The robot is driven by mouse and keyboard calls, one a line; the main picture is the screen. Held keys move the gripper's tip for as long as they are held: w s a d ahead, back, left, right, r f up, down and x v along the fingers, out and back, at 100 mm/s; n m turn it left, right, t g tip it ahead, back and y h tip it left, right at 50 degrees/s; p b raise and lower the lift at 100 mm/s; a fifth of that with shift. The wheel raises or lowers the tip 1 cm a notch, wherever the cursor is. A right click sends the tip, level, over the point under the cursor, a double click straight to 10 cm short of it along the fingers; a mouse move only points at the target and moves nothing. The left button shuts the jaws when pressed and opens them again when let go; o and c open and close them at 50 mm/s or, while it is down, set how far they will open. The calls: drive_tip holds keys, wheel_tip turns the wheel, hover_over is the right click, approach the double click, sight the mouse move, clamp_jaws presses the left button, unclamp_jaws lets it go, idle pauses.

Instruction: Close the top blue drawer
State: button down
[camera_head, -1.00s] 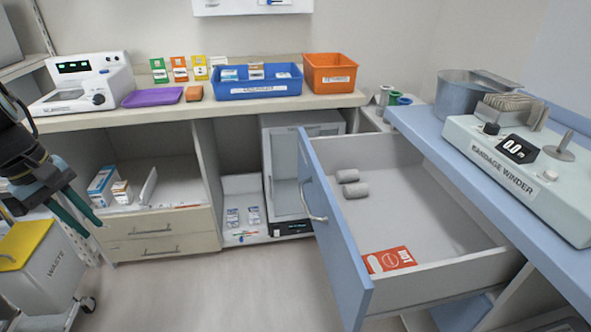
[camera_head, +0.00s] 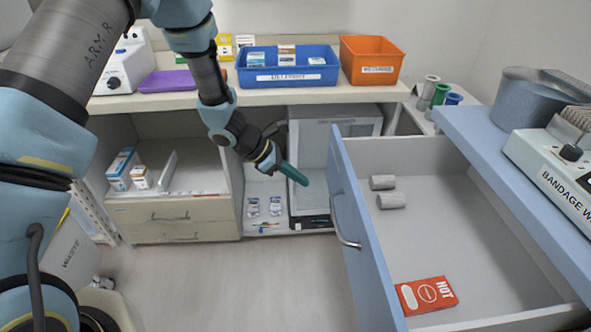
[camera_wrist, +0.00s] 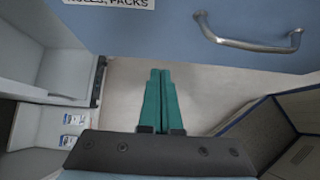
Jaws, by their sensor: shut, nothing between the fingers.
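The top blue drawer (camera_head: 372,235) stands pulled far out from under the blue counter on the right. Its curved metal handle (camera_head: 344,222) is on the front face, which is turned to the left. Two grey rolls and a red packet marked HOT lie inside it. My gripper (camera_head: 305,182) is shut and empty, its green fingers pointing at the drawer front from the left, apart from it. In the wrist view the shut green fingers (camera_wrist: 160,75) are below the blue drawer front (camera_wrist: 175,25), with the handle (camera_wrist: 250,42) to the upper right.
The blue counter (camera_head: 490,150) carries a bandage winder (camera_head: 560,160) and a grey-blue round container (camera_head: 535,98). A back counter holds a blue bin (camera_head: 290,72) and an orange bin (camera_head: 372,60). Open shelves stand below it. The floor (camera_head: 230,285) left of the drawer is clear.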

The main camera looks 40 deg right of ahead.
drive_tip(key=s+d+f+p, duration=0.3)
drive_tip(key=s+d, duration=0.1)
drive_tip(key=d, duration=0.2)
drive_tip(key=shift+s+f, duration=0.2)
drive_tip(key=shift+f, duration=0.2)
drive_tip(key=shift+s+d, duration=0.1)
drive_tip(key=shift+d, duration=0.1)
